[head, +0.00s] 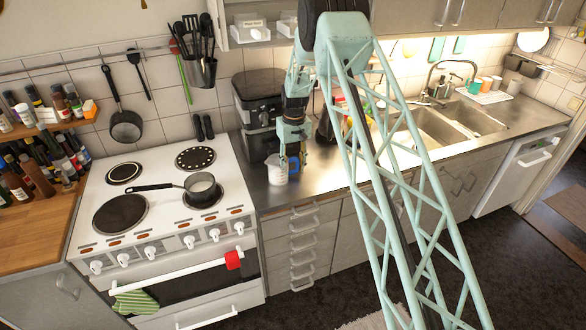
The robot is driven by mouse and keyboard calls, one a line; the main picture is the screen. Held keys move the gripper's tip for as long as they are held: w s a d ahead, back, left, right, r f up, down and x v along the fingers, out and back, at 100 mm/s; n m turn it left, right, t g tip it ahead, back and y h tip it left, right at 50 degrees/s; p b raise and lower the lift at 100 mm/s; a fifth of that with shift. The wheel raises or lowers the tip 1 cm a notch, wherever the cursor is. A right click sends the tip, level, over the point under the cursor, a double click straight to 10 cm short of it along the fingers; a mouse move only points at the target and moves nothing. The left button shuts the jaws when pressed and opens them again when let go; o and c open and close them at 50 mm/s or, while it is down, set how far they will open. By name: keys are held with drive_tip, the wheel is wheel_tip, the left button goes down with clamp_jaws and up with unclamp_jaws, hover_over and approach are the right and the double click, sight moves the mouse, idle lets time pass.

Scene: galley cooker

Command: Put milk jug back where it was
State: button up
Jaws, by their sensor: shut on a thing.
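The milk jug (275,171) is a small white vessel at the left end of the steel counter, just right of the cooker. It looks upright. My gripper (292,162) points down at the jug's right side and is shut on it, at about the handle. The fingertips are small here and partly merge with the jug. I cannot tell whether the jug's base touches the counter.
A black coffee machine (258,103) stands close behind the jug. The white cooker (150,225) to the left carries a saucepan (200,186). Bare counter (325,168) lies to the right, towards the sink (440,125). My arm hides part of the counter.

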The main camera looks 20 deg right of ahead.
drive_tip(key=o, duration=1.2)
drive_tip(key=shift+c, duration=0.2)
drive_tip(key=shift+r, duration=0.1)
wheel_tip(320, 180, up, 11)
drive_tip(key=shift+d+r+b, duration=0.1)
drive_tip(key=shift+r+b, duration=0.05)
drive_tip(key=shift+b, duration=0.2)
drive_tip(key=shift+r, duration=0.35)
